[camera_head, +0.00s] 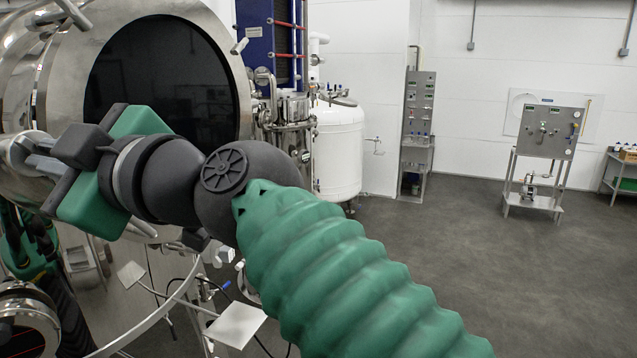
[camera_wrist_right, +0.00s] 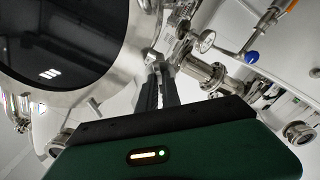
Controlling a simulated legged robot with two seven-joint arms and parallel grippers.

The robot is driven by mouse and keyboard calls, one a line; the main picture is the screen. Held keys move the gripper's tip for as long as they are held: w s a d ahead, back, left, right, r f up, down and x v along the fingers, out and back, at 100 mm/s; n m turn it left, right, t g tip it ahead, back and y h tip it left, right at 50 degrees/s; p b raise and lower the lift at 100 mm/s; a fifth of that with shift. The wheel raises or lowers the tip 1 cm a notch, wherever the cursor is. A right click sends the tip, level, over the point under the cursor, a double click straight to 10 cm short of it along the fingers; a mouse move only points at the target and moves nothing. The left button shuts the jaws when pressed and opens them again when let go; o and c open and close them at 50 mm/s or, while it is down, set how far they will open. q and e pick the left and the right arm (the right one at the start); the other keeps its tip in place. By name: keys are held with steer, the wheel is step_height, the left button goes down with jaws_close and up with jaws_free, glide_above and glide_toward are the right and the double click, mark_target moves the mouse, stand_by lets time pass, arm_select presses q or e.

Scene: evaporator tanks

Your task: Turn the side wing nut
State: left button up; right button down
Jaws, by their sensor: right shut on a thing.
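My right gripper (camera_head: 45,153) reaches in from the right in the head view, at the left side of the picture. Its dark fingers are shut on the side wing nut (camera_head: 20,151), a metal piece at the side of the steel tank (camera_head: 215,18), near its round dark window. The fingers and the green palm hide part of the nut. In the right wrist view the two dark fingers (camera_wrist_right: 166,85) stand close together beside the tank's rim; what they hold is hardly visible there.
The dark round window (camera_head: 165,70) lies just behind my right gripper. Pipes and valves (camera_head: 290,110) and a white vessel (camera_head: 338,150) stand to the right of the tank. Flat metal plates on rods (camera_head: 235,325) stick out below. The grey floor (camera_head: 480,270) at the right is clear.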

steer(key=shift+d+r+n+b, duration=0.1)
steer(key=shift+r+n+b, duration=0.15)
steer(key=shift+n+b, duration=0.7)
steer(key=shift+n+b, duration=0.5)
steer(key=shift+n, duration=0.65)
